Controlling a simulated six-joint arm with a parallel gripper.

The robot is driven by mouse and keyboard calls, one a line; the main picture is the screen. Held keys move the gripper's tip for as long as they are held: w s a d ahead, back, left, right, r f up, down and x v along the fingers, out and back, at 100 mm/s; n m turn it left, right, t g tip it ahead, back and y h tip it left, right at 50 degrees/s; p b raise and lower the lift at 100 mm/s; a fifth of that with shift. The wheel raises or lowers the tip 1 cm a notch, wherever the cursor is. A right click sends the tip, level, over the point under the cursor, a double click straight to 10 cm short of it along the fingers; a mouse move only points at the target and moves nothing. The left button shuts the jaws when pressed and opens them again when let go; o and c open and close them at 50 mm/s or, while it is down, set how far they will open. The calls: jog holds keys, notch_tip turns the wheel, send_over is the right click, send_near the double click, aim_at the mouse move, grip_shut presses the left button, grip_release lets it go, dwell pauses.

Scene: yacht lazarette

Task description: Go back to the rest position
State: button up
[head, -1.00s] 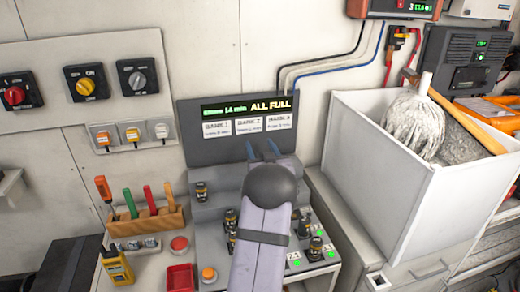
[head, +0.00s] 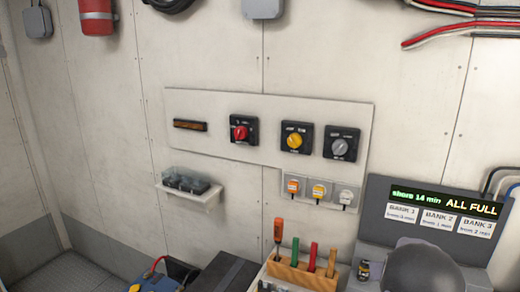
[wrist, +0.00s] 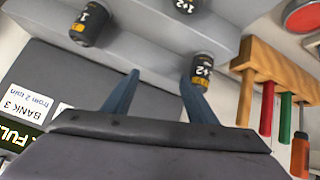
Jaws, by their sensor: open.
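My gripper (wrist: 158,78) is open in the wrist view, with its two blue fingers apart and nothing between them. Another black cylinder labelled 1 (wrist: 90,24) stands on the grey stepped console (wrist: 145,38). My fingers are hidden there.
A wooden tool rack (head: 302,277) with several coloured handles stands left of the console; it also shows in the wrist view (wrist: 262,75). Rotary switches (head: 295,138) and small plugs (head: 318,191) are on the wall panel. A small shelf (head: 190,192) juts out further left.

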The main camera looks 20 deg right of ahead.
jog(key=a+f+n+g+y+b, duration=0.2)
jog(key=a+f, duration=0.1)
jog(key=a, duration=1.3)
jog(key=s+a+f+n+g+y, duration=0.1)
jog(key=s+a, duration=0.4)
jog(key=a, duration=0.4)
jog(key=s+a+f+n+g+y+b, duration=0.1)
jog(key=s+a, duration=0.4)
jog(key=a, duration=0.5)
jog(key=s+a+f+n+g+y+b, duration=0.1)
jog(key=s+a+f+g+y, duration=0.1)
jog(key=s+a, duration=0.4)
jog(key=a+f+y, duration=0.1)
jog(key=a, duration=0.3)
jog(key=shift+f+n+g, duration=0.25)
jog(key=shift+n+g, duration=0.15)
jog(key=shift+s, duration=0.1)
